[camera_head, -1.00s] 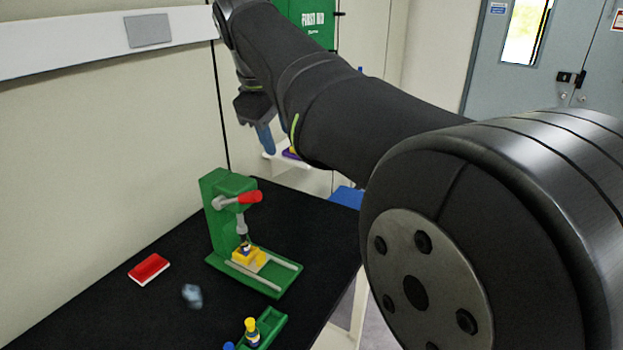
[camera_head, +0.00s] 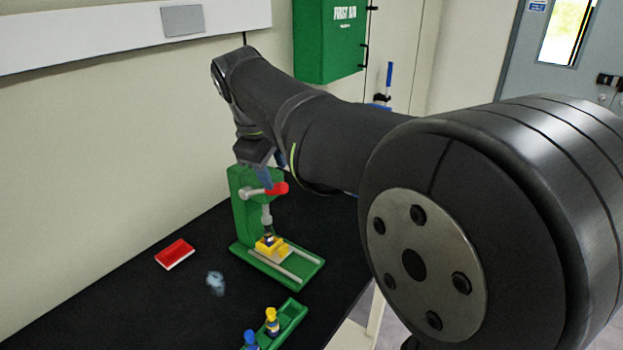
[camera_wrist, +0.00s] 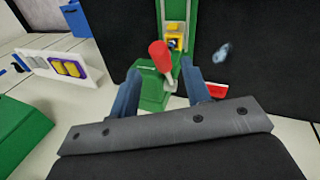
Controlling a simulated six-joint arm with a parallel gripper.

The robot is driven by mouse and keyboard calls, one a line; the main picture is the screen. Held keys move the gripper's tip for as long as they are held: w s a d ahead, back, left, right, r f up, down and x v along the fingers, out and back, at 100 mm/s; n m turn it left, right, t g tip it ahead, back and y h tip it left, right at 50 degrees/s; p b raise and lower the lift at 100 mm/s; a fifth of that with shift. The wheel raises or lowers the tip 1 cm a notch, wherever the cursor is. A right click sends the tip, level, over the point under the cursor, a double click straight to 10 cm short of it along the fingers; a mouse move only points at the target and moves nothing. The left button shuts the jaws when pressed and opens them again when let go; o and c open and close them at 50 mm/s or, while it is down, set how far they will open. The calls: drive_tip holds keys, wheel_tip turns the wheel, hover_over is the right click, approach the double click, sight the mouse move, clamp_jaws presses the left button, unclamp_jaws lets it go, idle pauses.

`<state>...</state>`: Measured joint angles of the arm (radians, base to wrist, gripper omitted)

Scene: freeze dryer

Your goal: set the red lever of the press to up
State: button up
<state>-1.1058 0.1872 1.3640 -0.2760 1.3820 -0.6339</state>
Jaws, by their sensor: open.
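The green press (camera_head: 246,215) stands upright on the black table. Its red lever (camera_head: 277,188) sticks out to the right near the top, roughly level. In the wrist view the red lever (camera_wrist: 160,55) shows between the two blue fingers of my gripper (camera_wrist: 163,80). The fingers are apart, with the lever nearer the left finger; I cannot tell if they touch it. In the head view my gripper (camera_head: 268,178) is at the press top, partly hidden by my arm. A yellow block (camera_head: 270,246) with a small vial sits on the press base under the ram.
A red and white box (camera_head: 175,254) and a crumpled bluish thing (camera_head: 215,283) lie left of the press. A green rack (camera_head: 291,318) with yellow- and blue-capped vials is in front. A green first aid cabinet (camera_head: 328,40) hangs on the wall behind.

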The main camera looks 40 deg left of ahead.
sight(279, 184)
drive_tip(key=x, duration=0.6)
drive_tip(key=shift+f, duration=0.2)
drive_tip(key=shift+c, duration=0.2)
clamp_jaws()
